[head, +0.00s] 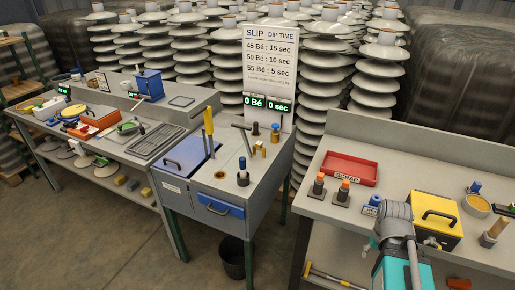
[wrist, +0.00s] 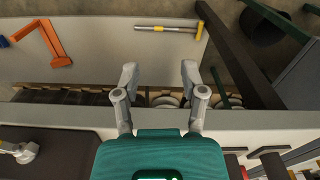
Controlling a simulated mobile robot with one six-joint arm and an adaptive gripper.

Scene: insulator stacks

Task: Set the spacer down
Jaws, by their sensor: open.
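My gripper (wrist: 159,82) is open in the wrist view, with its two grey fingers spread and nothing between them. In the head view its teal body (head: 392,272) shows at the lower right, in front of the right bench; the fingertips are largely hidden there. I cannot surely pick out the spacer in either view. In the wrist view the fingers reach across the pale bench edge (wrist: 60,117), over the lower shelf (wrist: 100,60).
The right bench holds a red scrap tray (head: 349,168), a yellow box (head: 434,220) and orange-topped pieces (head: 342,192). A yellow-handled tool (wrist: 170,28) and an orange bracket (wrist: 55,45) lie on the lower shelf. A dip station (head: 215,180) stands left, across a floor gap.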

